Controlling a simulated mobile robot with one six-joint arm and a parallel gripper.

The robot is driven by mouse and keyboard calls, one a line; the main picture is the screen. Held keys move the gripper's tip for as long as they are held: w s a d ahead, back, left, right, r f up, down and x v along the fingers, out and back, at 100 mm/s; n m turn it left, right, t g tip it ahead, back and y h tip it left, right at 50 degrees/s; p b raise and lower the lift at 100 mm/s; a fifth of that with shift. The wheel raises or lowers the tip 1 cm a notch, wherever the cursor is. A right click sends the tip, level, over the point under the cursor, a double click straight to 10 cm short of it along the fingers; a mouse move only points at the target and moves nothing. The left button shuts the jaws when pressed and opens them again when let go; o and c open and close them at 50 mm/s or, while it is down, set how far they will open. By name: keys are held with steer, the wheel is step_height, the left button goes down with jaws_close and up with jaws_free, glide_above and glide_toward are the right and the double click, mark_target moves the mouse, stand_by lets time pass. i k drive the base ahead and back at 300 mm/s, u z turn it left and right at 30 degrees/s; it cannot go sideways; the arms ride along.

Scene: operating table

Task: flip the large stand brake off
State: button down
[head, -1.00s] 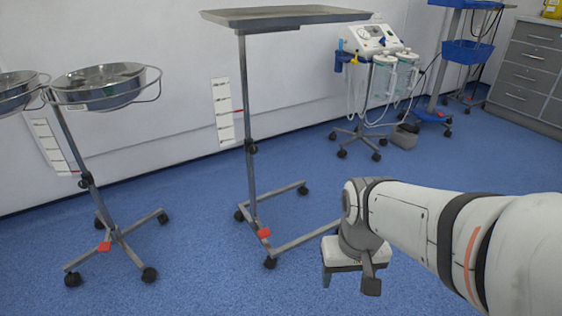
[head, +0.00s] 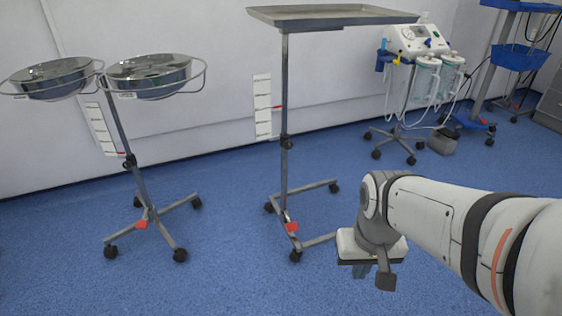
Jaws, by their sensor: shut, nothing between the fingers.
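The tall stand with a flat grey tray (head: 330,15) stands upright at the middle, on a low metal base with castors. A red brake pedal (head: 291,227) shows low on that base, near its front castor. I cannot tell from this view which way the pedal is tipped. My gripper (head: 362,272) points down to the right of the pedal and nearer to me, apart from it. Its fingers are together with nothing between them. My gripper's white body and arm hide the right front end of the base.
A stand with two steel bowls (head: 150,78) is on the left, with its own red pedal (head: 142,224). A wheeled suction unit (head: 415,40) and a grey bin (head: 442,141) are at the back right. Blue floor is clear in front of both stands.

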mark_target(290, 227)
steer(key=u, duration=0.4)
steer(key=i, duration=1.05)
steer(key=u, duration=0.25)
